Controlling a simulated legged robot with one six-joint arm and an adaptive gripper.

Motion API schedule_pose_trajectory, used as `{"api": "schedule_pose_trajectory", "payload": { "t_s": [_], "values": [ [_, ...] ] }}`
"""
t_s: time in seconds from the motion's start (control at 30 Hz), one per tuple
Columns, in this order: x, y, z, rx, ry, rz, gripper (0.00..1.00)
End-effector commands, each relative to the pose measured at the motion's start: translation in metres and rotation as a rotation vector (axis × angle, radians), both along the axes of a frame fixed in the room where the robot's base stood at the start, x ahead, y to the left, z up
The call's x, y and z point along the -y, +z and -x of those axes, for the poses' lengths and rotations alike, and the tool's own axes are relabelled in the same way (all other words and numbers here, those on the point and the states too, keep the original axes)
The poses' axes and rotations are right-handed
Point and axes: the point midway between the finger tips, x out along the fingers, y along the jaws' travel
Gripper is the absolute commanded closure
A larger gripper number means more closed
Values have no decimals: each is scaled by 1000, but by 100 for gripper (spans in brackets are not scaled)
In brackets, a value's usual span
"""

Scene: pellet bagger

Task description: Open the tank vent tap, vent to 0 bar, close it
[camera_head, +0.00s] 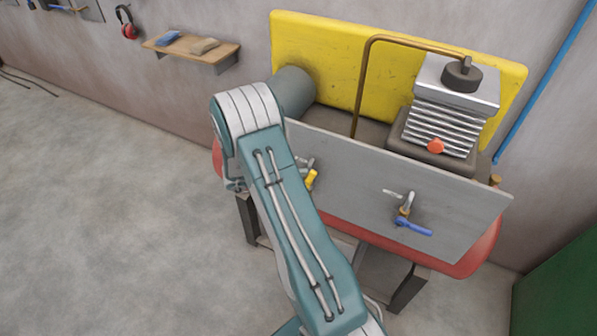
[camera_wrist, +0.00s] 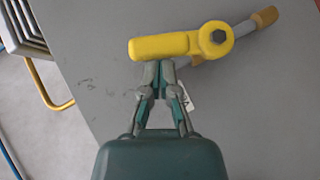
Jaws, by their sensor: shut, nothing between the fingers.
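A tap with a yellow lever handle (camera_head: 311,180) sits on the grey panel, partly hidden by my arm. In the wrist view the yellow handle (camera_wrist: 165,47) lies roughly level, pointing left from its bolt, across a slanted metal pipe. My gripper (camera_wrist: 155,68) is shut and empty, its tips at the handle's lower edge. I cannot tell if they touch it. A second tap with a blue lever (camera_head: 414,228) is on the panel's right part. The head view does not show my gripper. No pressure reading is visible.
The grey panel (camera_head: 360,203) fronts a red tank (camera_head: 478,250) on dark legs. Behind stand a finned compressor head (camera_head: 445,118), a copper pipe (camera_head: 362,85) and a yellow guard (camera_head: 330,55). A wall shelf (camera_head: 191,50) is at upper left. The floor at left is clear.

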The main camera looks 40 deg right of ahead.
Motion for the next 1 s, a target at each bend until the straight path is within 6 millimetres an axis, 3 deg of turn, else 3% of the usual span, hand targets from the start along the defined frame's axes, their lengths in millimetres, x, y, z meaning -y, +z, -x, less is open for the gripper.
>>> {"api": "schedule_pose_trajectory", "payload": {
  "t_s": [0.8, 1.0],
  "values": [
    [18, -10, 43, 696, -3, -292, 100],
    [20, -18, 49, 693, -2, -290, 100]
  ]
}}
